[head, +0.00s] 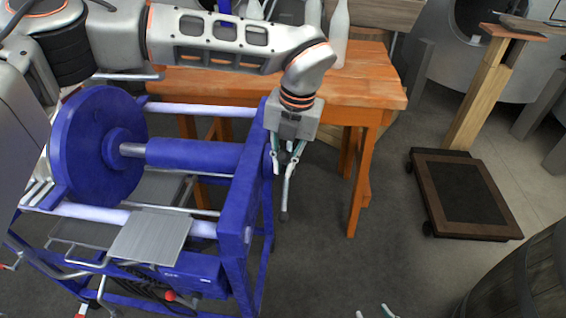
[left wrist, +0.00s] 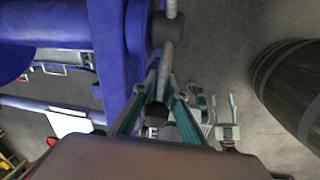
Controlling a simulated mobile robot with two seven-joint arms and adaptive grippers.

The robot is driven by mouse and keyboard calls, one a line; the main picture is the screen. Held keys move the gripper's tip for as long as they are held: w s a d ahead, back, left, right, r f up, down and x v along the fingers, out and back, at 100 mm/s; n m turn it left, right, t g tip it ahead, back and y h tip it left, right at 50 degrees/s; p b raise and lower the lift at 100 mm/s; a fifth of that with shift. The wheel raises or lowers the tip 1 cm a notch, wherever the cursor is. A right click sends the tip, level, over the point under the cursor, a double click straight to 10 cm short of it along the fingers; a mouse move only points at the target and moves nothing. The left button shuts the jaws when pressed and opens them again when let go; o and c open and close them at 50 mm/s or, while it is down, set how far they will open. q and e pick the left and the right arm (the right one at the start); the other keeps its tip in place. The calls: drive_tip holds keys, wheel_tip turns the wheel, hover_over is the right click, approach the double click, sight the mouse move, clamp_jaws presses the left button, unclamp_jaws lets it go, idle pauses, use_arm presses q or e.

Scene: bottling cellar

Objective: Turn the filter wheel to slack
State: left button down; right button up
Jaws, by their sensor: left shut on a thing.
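The filter's turning handle, the wheel, is a grey bar (head: 284,198) with knobbed ends on the right end plate of the blue filter press (head: 232,238). In the left wrist view the bar (left wrist: 166,62) runs from a dark hub, and its near knob lies between my fingers. My left gripper (head: 286,170) is shut on this bar, fingers pointing down beside the end plate; it also shows in the left wrist view (left wrist: 160,84). My right gripper (head: 374,311) shows only its fingertips at the bottom edge, apart and empty. The wheel's far side is partly hidden.
An orange wooden table (head: 375,88) with pale bottles (head: 340,30) stands behind the press. A dark wheeled platform (head: 465,195) is at the right. A barrel (head: 530,275) fills the lower right corner. The floor between press and platform is clear.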

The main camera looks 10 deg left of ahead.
idle(0.4)
drive_tip(key=c, duration=0.3)
drive_tip(key=shift+w, duration=0.1)
drive_tip(key=c, duration=0.6)
drive_tip(key=w+a+r, duration=0.1)
drive_tip(key=w+r, duration=0.1)
drive_tip(key=w+a+r+n+y, duration=0.1)
drive_tip(key=w+r, duration=0.1)
drive_tip(key=w+a+r+n+y, duration=0.1)
drive_tip(key=w+r, duration=0.1)
drive_tip(key=shift+a+r+t, duration=0.2)
drive_tip(key=shift+a+t, duration=0.05)
drive_tip(key=shift+t, duration=0.15)
clamp_jaws()
drive_tip(key=w+a+r+n+y, duration=0.4)
drive_tip(key=w+a+r+n, duration=0.15)
drive_tip(key=r, duration=0.45)
drive_tip(key=s+a+r+n+g+y, duration=0.2)
drive_tip(key=a+r+n+g, duration=0.1)
drive_tip(key=r+n, duration=0.25)
drive_tip(key=s+a+r+n+g+y, duration=0.1)
drive_tip(key=s+a+r+n+g, duration=0.15)
drive_tip(key=r+n, duration=0.3)
drive_tip(key=w+d+f+x, duration=0.1)
drive_tip(key=x, duration=1.1)
drive_tip(key=shift+w+a+f, duration=0.2)
drive_tip(key=shift+w+a, duration=0.05)
